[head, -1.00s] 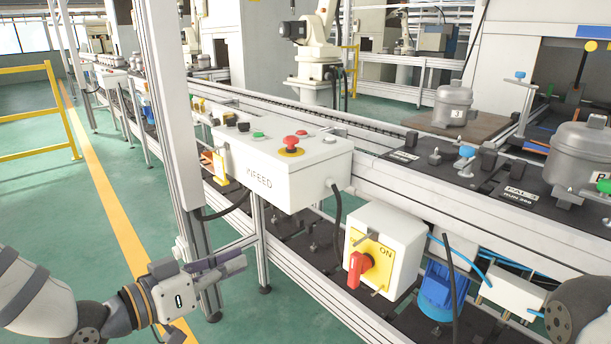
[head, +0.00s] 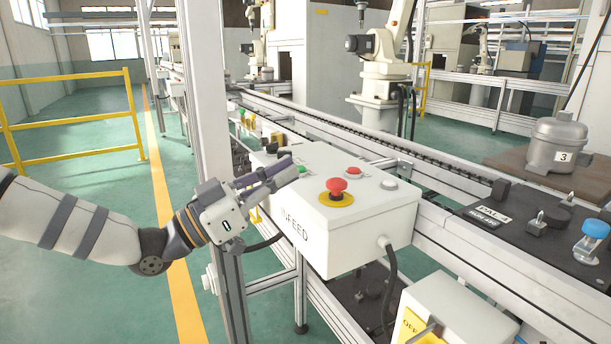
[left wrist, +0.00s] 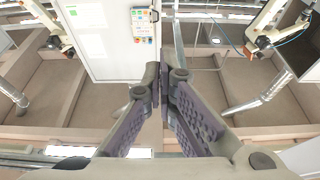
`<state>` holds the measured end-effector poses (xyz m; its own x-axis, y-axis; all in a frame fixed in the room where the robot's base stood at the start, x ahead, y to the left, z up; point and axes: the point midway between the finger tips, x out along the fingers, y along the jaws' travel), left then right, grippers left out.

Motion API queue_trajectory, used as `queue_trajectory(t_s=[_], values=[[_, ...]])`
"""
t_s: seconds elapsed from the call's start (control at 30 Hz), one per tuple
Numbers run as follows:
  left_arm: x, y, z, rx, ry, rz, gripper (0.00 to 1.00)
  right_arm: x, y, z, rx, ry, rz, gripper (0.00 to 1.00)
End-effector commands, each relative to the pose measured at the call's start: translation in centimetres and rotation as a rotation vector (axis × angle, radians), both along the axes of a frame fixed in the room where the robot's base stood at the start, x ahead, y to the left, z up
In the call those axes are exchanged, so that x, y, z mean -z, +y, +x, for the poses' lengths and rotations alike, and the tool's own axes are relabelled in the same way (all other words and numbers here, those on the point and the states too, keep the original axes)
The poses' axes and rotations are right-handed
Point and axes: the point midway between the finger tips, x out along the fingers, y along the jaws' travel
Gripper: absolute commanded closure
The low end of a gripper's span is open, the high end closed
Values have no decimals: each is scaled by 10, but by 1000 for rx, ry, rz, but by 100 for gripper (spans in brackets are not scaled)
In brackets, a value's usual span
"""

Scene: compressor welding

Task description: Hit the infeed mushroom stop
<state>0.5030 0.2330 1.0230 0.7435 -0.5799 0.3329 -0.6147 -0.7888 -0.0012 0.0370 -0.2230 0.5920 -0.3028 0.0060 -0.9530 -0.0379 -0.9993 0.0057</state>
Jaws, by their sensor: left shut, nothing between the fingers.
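The infeed mushroom stop (head: 337,187) is a red button on a yellow ring, on top of the white box (head: 345,230) marked INFEED. My left gripper (head: 291,166) is shut and empty. In the head view its fingertips appear at the left end of the box top, left of the mushroom stop and apart from it. The closed fingers also show in the left wrist view (left wrist: 163,80), which does not show the stop. My right gripper is in neither current view.
A red button (head: 353,171) and a white button (head: 388,185) sit beside the stop. An aluminium post (head: 207,100) stands behind my left gripper. A conveyor rail (head: 440,185) runs behind the box. A switch box (head: 460,310) with a yellow plate is below right.

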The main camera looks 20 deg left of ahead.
Motion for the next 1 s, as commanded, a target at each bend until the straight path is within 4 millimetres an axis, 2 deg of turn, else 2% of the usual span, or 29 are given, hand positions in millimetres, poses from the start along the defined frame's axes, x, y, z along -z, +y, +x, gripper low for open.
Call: queue_trajectory(t_s=[0.07, 0.4, 0.5, 0.6, 1.0], values=[[1, -10, 12, 3, 7, 1, 100, 6, 0, -5, 0, 17, 0, 60], [-25, -53, 67, 3, 4, 1, 100, 14, 0, -12, -1, 42, 0, 60], [-3, -50, 65, 0, 10, 0, 100, 17, 0, -15, -2, 51, -1, 60], [8, -50, 65, 0, 8, -1, 100, 19, 0, -17, -2, 56, 0, 60], [13, -50, 64, 0, 2, 0, 100, 19, 0, -17, -2, 57, 0, 60]])
